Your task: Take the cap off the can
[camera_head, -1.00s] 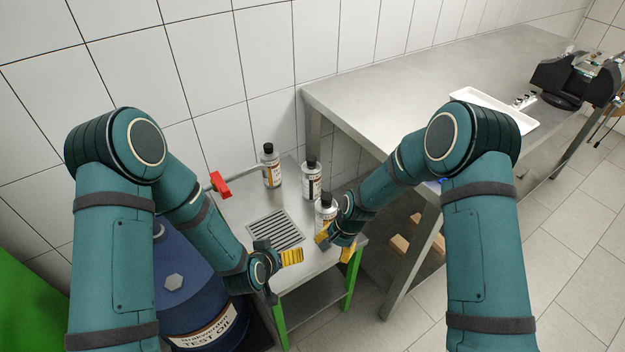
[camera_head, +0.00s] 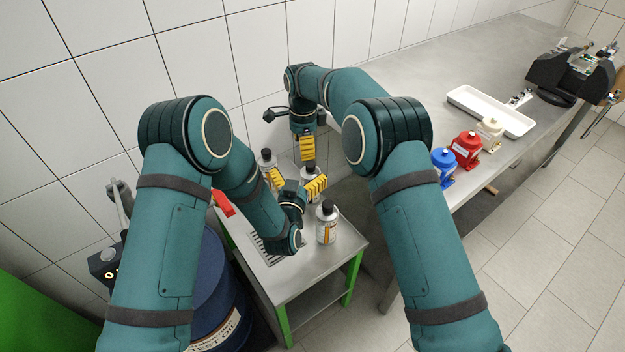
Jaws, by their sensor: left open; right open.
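Three silver cans with black caps stand on the small steel table: a rear can (camera_head: 266,158), a middle can (camera_head: 308,172) and a front can (camera_head: 327,228). My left gripper (camera_head: 296,184) is open, its yellow fingers spread at the middle can, one to the left and one across its front. I cannot tell whether they touch it. My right gripper (camera_head: 307,150) points down just above the middle can's black cap; one yellow finger shows clearly. The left gripper and arm hide parts of the rear and middle cans.
The small table (camera_head: 300,275) has a drain grate, mostly behind my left arm. A red-handled lever (camera_head: 223,203) and blue drum (camera_head: 215,290) are at left. Blue (camera_head: 443,168), red (camera_head: 466,150) and cream (camera_head: 489,133) pumps and a white tray (camera_head: 490,110) are on the bench.

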